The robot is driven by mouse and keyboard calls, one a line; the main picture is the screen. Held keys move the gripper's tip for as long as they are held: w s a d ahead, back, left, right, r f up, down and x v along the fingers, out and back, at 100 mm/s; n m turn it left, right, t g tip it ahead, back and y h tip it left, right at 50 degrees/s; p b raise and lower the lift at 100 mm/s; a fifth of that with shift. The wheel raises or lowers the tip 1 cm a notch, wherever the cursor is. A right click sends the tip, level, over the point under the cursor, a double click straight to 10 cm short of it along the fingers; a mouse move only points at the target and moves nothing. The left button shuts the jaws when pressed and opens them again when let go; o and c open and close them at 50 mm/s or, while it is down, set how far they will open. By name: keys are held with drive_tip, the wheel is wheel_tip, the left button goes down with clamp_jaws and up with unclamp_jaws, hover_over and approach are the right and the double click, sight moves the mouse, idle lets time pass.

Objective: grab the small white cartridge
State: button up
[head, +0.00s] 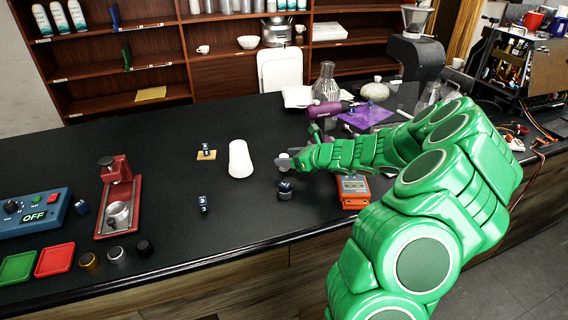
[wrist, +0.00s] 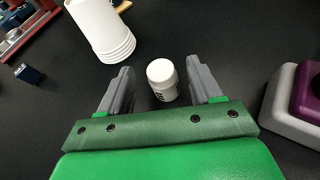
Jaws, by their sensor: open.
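The small white cartridge (wrist: 162,78) shows in the wrist view as a short white cylinder with a rounded cap and dark marks on its side. It lies between the two grey fingers of my gripper (wrist: 160,68), with a gap on each side. The fingers are open and do not appear to touch it. In the head view my gripper (head: 287,162) reaches left, low over the black counter. There I cannot clearly tell the cartridge from the grey fingertips.
A white stack of cups (head: 239,160) stands just left of my gripper. A dark round knob (head: 285,190) and an orange meter (head: 353,191) are on the near side. A purple tool (head: 326,110) lies beyond.

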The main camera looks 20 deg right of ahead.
sight(285, 156)
drive_tip(key=shift+x, duration=2)
drive_tip(key=c, duration=1)
drive_tip(key=shift+r, duration=0.1)
drive_tip(key=shift+c, duration=0.2)
